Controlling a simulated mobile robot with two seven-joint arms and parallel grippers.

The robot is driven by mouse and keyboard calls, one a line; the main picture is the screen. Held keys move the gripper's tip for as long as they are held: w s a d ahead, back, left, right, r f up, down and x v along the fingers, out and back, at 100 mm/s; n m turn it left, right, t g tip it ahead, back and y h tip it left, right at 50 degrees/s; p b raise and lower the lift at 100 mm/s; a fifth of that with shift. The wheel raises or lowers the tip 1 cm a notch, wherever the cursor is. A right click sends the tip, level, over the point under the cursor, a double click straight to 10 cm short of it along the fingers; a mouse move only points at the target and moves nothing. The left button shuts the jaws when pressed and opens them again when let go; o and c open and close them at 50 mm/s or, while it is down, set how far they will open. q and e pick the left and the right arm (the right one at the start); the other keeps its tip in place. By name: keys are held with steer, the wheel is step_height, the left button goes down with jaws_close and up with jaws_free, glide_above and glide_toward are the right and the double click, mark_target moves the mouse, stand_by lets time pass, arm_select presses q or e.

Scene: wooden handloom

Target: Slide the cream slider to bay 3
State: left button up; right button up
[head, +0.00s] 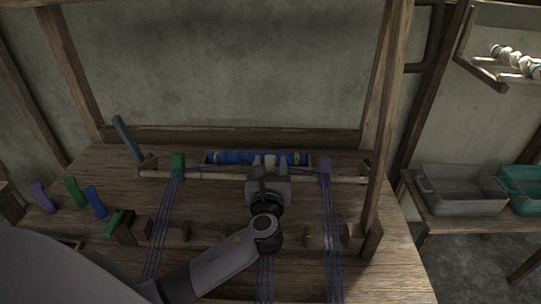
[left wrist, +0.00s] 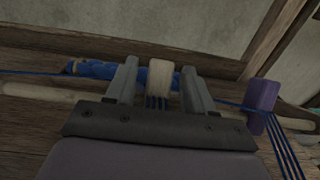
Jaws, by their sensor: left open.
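The cream slider (left wrist: 161,78) sits on the pale rail, with blue threads hanging below it. My left gripper (left wrist: 160,88) is open, with one finger on each side of the cream slider; I cannot tell whether they touch it. In the head view the cream slider (head: 270,160) shows just beyond my left gripper (head: 270,170), which hides its lower part. A green slider (head: 178,161) is on the rail (head: 215,176) to the left. A purple slider (head: 325,170) is to the right, and it also shows in the left wrist view (left wrist: 262,95). My right gripper is not in view.
A blue roll (head: 235,157) lies behind the rail. Loose purple (head: 43,198), green (head: 75,191) and blue (head: 95,201) pieces stand at the left. Wooden pegs (head: 308,235) and the frame's right post (head: 378,150) stand nearby. Grey (head: 460,190) and teal bins are far right.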

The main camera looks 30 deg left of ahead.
mark_target(270, 157)
arm_select(q)
steer(key=shift+x, duration=1.75)
